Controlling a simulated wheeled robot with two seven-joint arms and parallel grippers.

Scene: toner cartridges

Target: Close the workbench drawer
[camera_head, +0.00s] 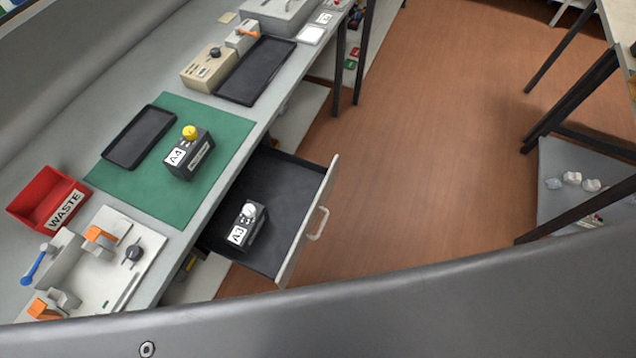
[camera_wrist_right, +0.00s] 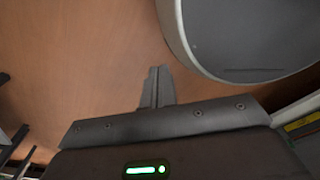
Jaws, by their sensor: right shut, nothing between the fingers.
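The workbench drawer (camera_head: 307,226) is pulled out from under the bench, with its pale front panel and handle (camera_head: 318,224) facing right over the floor. A dark cartridge labelled A3 (camera_head: 247,227) with a white knob stands inside it. In the right wrist view my right gripper (camera_wrist_right: 157,72) is shut and empty above the brown floor, and no drawer can be made out there. Neither gripper shows in the head view. My left gripper is not in view.
On the workbench's green mat (camera_head: 225,150) stand a cartridge labelled A4 (camera_head: 190,155) with a yellow knob and a black tray (camera_head: 139,137). A red waste bin (camera_head: 48,198) sits at the left. The floor (camera_head: 430,140) right of the drawer is clear.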

